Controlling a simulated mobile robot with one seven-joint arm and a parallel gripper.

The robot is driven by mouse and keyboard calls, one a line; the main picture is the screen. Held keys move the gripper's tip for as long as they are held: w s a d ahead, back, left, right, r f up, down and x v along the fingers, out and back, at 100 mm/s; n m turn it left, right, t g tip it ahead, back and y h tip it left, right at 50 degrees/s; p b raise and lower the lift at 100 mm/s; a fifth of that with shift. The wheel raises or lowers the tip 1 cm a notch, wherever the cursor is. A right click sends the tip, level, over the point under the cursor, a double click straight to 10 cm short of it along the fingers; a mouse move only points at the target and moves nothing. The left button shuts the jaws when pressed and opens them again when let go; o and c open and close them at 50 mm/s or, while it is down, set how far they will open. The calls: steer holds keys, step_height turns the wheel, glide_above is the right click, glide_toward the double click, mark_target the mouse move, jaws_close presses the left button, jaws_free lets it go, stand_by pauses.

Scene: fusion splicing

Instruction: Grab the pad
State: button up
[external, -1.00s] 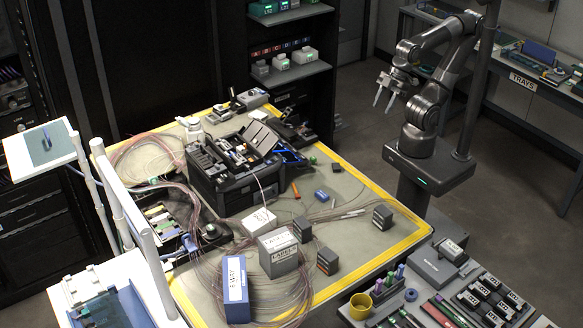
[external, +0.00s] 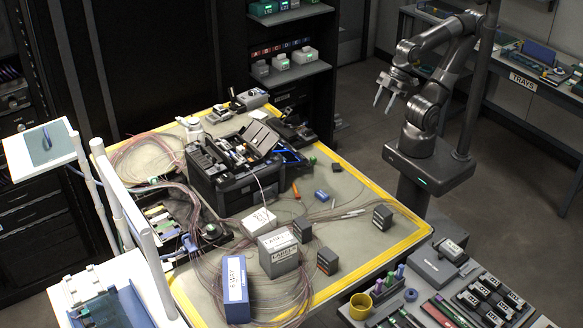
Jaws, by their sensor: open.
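No thing in view is clearly marked as the pad, so I cannot tell which one it is. A flat white labelled block (external: 258,220) lies near the middle of the table, behind a grey labelled box (external: 278,257). A small flat white piece (external: 258,114) lies at the table's back edge, behind the black splicer case. My gripper (external: 383,104) is open and empty, pointing down. It is raised beyond the table's right edge, well apart from everything on the table.
The black case (external: 235,165) stands mid-table with cables around it. A blue box (external: 236,290) stands at the front, and small dark blocks (external: 382,217) sit on the right. A side bench at lower right holds a yellow cup (external: 360,306). The table's right strip is mostly clear.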

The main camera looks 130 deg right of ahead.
steer(key=shift+o, duration=0.5)
steer(key=o, duration=0.7)
steer(key=shift+c, duration=0.2)
steer(key=w+d+r+m, duration=0.1)
steer(key=w+d+m, duration=0.2)
steer(key=w+d, duration=0.4)
steer(key=w+d+f+m+g+h, duration=0.1)
steer(key=w+d+f+m, duration=0.15)
steer(key=w+d, duration=0.4)
steer(key=w+d+f+m, duration=0.1)
steer(key=w+d+m, duration=0.25)
steer(key=d, duration=0.65)
steer(key=m+g+h, duration=0.3)
steer(key=m+g, duration=0.1)
steer(key=m, duration=0.2)
glide_toward(258, 115)
steer(key=x, duration=0.8)
steer(key=shift+s+d, duration=0.1)
steer(key=shift+s, duration=0.05)
